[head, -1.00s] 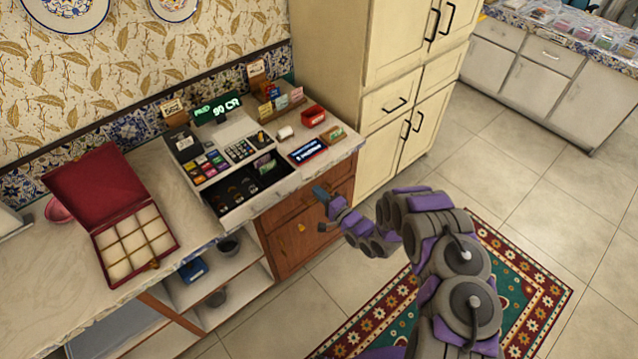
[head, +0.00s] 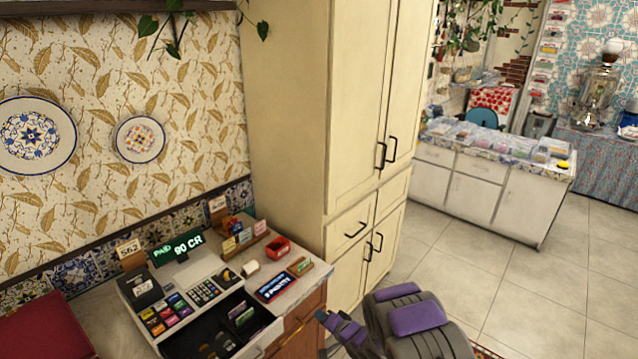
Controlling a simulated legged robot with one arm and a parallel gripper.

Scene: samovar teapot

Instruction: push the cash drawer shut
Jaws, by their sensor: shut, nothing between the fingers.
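The cash register (head: 175,298) stands on the counter at the lower left, with a green-lit display (head: 178,247) reading "PAID 90 CR". Its cash drawer (head: 262,340) is pulled out toward the front, with dark compartments holding coins and green notes; its lower part is cut off by the picture edge. My gripper (head: 330,322) is at the bottom middle, right of the drawer and in front of the counter's wooden front. It looks shut and empty, and a gap shows between it and the drawer front.
A red box lid (head: 45,333) is at the lower left. Small signs, a red tray (head: 278,248) and a blue card sign (head: 277,287) sit right of the register. A tall cream cabinet (head: 345,150) stands beside the counter. Open tiled floor (head: 455,265) lies to the right.

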